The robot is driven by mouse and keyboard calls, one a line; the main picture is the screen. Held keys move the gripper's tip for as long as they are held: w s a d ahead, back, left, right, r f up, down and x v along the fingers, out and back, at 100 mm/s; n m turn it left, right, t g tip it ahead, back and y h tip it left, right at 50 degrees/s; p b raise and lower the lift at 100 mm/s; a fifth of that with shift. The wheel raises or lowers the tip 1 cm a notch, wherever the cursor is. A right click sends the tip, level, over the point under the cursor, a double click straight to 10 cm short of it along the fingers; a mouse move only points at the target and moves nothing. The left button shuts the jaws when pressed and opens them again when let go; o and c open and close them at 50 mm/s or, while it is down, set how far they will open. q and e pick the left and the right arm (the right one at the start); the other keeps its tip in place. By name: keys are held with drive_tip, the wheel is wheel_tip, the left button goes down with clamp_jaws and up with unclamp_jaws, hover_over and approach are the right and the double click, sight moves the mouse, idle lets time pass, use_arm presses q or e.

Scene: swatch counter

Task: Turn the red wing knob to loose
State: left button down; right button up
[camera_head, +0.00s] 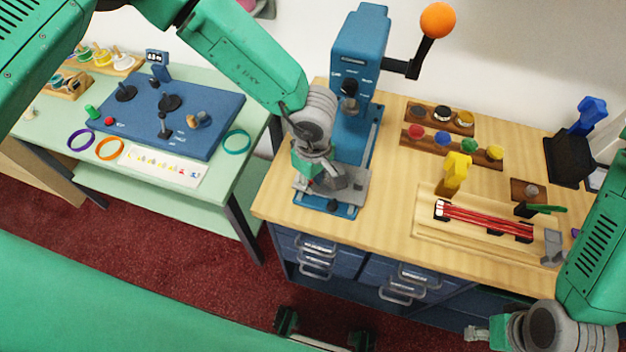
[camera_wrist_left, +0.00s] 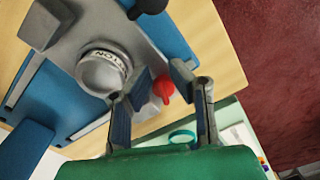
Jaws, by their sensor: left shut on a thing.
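The red wing knob (camera_wrist_left: 163,88) shows between the fingers of my left gripper (camera_wrist_left: 160,79) in the left wrist view. It sits at the side of a grey clamp fixture (camera_wrist_left: 150,58) on a blue base. My left gripper is shut on the knob.
A blue press (camera_head: 358,55) with an orange-ball crank (camera_head: 438,20) rises behind the fixture. A green table (camera_head: 225,180) with a blue panel stands at the left.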

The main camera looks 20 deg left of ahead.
use_arm(q)
drive_tip(key=n, duration=0.4)
drive_tip(key=shift+w+a+n, duration=0.1)
drive_tip(key=shift+w+n, duration=0.25)
drive_tip(key=shift+n, duration=0.05)
idle(0.4)
drive_tip(key=c, duration=1.4)
unclamp_jaws()
drive_tip(key=shift+a, duration=0.1)
drive_tip(key=shift+c, duration=0.2)
use_arm(e)
drive_tip(key=shift+a, duration=0.15)
use_arm(q)
drive_tip(key=shift+a, duration=0.1)
use_arm(e)
drive_tip(key=shift+a, duration=0.1)
use_arm(q)
drive_tip(key=shift+r, duration=0.4)
wheel_tip(320, 180, up, 11)
use_arm(e)
drive_tip(key=shift+s+r, duration=0.1)
drive_tip(key=shift+s, duration=0.05)
